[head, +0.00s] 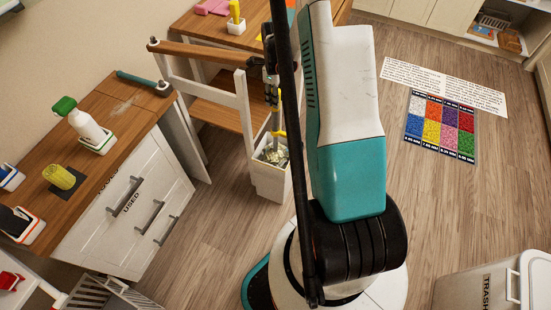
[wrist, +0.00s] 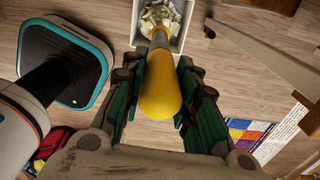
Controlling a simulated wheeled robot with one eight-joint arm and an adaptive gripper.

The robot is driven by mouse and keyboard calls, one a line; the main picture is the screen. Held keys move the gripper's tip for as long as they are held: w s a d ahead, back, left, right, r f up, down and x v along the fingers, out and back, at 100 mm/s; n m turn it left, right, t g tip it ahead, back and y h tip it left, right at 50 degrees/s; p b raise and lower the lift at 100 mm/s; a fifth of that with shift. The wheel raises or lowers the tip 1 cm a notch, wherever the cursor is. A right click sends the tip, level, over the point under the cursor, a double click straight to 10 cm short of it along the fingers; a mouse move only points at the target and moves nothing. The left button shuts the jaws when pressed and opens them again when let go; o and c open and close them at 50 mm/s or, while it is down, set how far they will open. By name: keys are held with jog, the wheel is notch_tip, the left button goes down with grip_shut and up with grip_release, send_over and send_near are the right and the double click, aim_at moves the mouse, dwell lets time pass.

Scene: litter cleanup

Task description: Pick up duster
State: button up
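A duster with a yellow handle (wrist: 160,88) and a thin greyish shaft is in the wrist view. The handle's rounded end lies between the fingers of my gripper (wrist: 165,58), with a finger close along each side. I cannot tell whether the fingers press on it. The shaft runs down into a white bin (wrist: 133,36), where pale crumpled bits show; the duster's lower end is unclear. In the head view my gripper (head: 273,95) is above the white bin (head: 271,184), partly behind my arm, and a small yellow part shows just above the bin.
A wooden chair (head: 215,118) stands left of the bin. A trash container (head: 470,292) is at the lower right. Floor between is mostly clear.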

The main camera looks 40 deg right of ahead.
grip_shut()
jog(key=shift+r, duration=0.15)
notch_tip(320, 180, up, 20)
jog(key=p, duration=0.7)
